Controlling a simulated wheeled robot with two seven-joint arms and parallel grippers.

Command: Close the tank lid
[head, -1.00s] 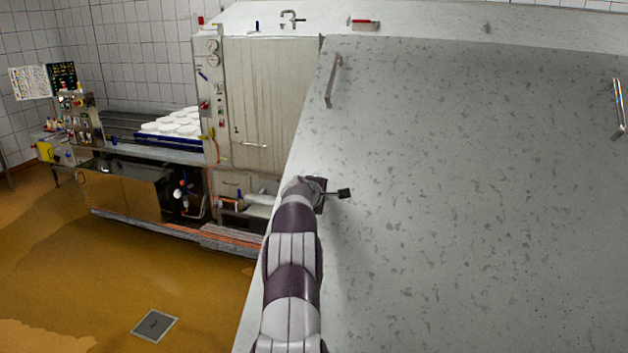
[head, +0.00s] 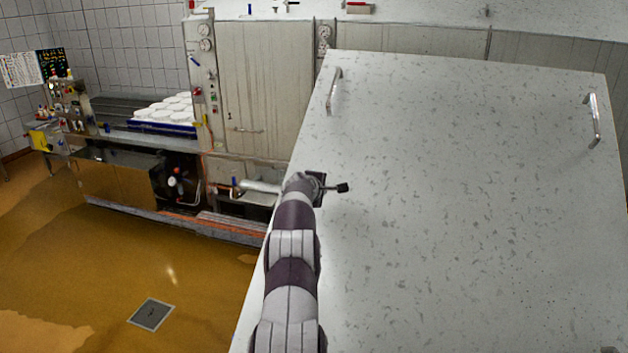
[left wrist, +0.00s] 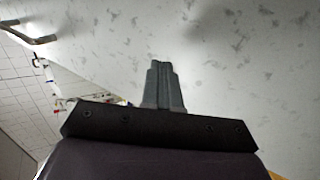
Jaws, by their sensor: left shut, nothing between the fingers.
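The tank lid (head: 455,190) is a large, pale grey speckled panel that fills the right half of the head view, sloping. It has two metal handles near its far edge, a left one (head: 333,90) and a right one (head: 593,120). My left gripper (head: 343,188) is over the lid's left part, below the left handle, shut and empty. In the left wrist view the shut fingers (left wrist: 164,85) stand in front of the speckled lid surface (left wrist: 250,70). Whether they touch it I cannot tell. One handle (left wrist: 30,32) shows at the upper left there. My right gripper is not in view.
Behind the lid stands a steel cabinet (head: 265,95) with gauges. A bench to the left holds a blue tray of white moulds (head: 165,110). The brown floor at left is open, with a drain (head: 152,314).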

